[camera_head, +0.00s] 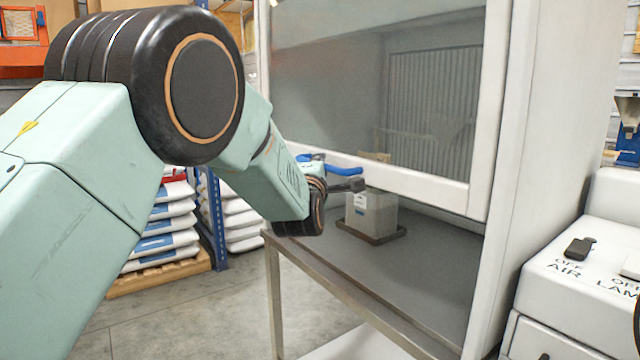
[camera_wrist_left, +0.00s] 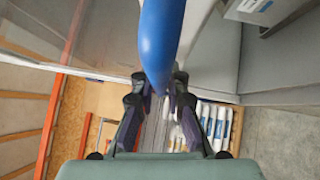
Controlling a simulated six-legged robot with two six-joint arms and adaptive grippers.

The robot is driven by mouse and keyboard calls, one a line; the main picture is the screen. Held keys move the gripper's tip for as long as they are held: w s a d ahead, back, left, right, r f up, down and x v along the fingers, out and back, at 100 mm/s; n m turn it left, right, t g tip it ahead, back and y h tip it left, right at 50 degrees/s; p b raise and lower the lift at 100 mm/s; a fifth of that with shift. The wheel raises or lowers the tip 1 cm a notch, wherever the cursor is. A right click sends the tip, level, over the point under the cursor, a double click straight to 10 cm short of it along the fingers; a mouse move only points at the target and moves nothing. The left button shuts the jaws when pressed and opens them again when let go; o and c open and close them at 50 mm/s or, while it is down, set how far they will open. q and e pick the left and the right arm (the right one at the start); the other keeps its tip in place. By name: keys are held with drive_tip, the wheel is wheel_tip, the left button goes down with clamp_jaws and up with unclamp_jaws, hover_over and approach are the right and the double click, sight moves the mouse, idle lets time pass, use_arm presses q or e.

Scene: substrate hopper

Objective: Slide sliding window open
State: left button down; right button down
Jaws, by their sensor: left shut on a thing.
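The sliding window (camera_head: 440,185) is a glass pane in a white frame on the front of a white cabinet. Its bottom rail hangs above the grey work surface (camera_head: 415,270), with an open gap beneath. A blue handle (camera_head: 345,171) sits at the rail, partly hidden by my arm. My left gripper (camera_head: 350,186) is at this handle. In the left wrist view the blue handle (camera_wrist_left: 162,40) runs between the fingers of my left gripper (camera_wrist_left: 158,82), which is shut on it. My right gripper is not in view.
A white control unit (camera_head: 575,275) with a dark switch stands at the right. Stacked white bags (camera_head: 165,235) on a pallet are at the left. The floor before the cabinet is clear.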

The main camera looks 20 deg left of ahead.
use_arm(q)
drive_tip(key=p, duration=1)
approach(324, 49)
drive_tip(key=w, duration=0.4)
drive_tip(key=shift+w+a+r, duration=0.1)
drive_tip(key=shift+a+r, duration=0.25)
drive_tip(key=shift+r, duration=0.05)
drive_tip(key=c, duration=1.3)
unclamp_jaws()
drive_tip(key=shift+c, duration=0.2)
drive_tip(key=shift+f, duration=0.1)
drive_tip(key=s+d+f, duration=0.1)
drive_tip(key=s, duration=1.1)
drive_tip(key=shift+d+f, duration=0.25)
drive_tip(key=shift+d, duration=0.05)
drive_tip(key=shift+w, duration=0.15)
